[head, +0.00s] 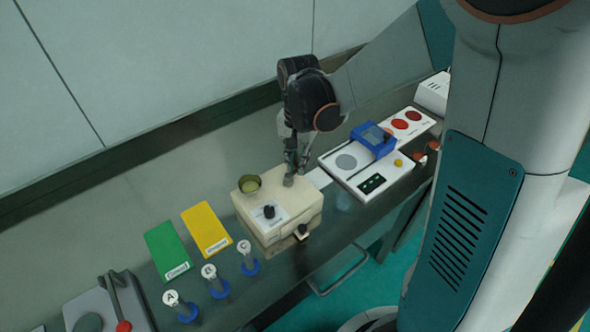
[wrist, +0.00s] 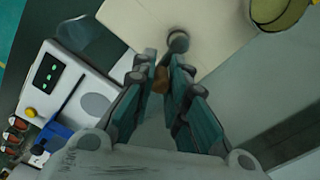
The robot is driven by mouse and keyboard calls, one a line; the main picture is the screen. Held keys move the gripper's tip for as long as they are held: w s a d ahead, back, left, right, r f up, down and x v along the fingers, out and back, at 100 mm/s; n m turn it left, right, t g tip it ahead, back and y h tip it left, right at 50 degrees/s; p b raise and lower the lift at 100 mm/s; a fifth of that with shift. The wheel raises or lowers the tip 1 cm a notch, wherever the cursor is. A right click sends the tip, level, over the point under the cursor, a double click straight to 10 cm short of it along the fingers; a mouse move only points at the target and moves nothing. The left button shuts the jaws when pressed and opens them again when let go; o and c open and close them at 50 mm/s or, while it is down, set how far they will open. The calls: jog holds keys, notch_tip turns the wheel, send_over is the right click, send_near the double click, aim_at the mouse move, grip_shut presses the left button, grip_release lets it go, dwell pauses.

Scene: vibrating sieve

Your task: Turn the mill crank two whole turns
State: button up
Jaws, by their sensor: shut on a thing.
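The mill is a cream box (head: 268,212) on the bench, with an olive cup-shaped hopper (head: 249,184) on top, a black knob and a drawer-like front part. The box (wrist: 130,20) and the hopper (wrist: 280,12) also show in the wrist view. The crank's round grey hub (wrist: 178,41) is on the box top. Its brown handle (wrist: 160,80) lies between my fingers. My gripper (head: 294,165) points down at the right back part of the mill, and in the wrist view my gripper (wrist: 163,70) is shut on the handle. The fingers hide much of the crank arm.
A white device (head: 347,163) with a grey disc and a blue block (head: 373,140) stands close right of the mill. Labelled jars A (head: 171,299), B (head: 210,272) and C (head: 245,248), and green (head: 167,250) and yellow (head: 206,229) cards lie left. The wall runs behind.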

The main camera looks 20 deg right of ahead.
jog(key=o, duration=0.9)
jog(key=shift+s+a, duration=0.15)
jog(key=shift+a, duration=0.05)
jog(key=shift+d+r, duration=0.1)
jog(key=shift+r+p, duration=0.35)
jog(key=shift+r, duration=0.1)
jog(key=shift+r+p, duration=2.15)
jog(key=shift+r, duration=0.9)
jog(key=s+r+n+t+b, duration=0.1)
jog(key=s+n+t+b, duration=0.1)
jog(key=s, duration=0.3)
jog(key=s+r+n+t+b, duration=0.2)
jog(key=s+n, duration=0.1)
jog(key=s, duration=0.2)
jog(key=s+r+n+t+b, duration=0.2)
jog(key=s+n+t, duration=0.1)
jog(key=s, duration=0.2)
jog(key=shift+d, duration=0.2)
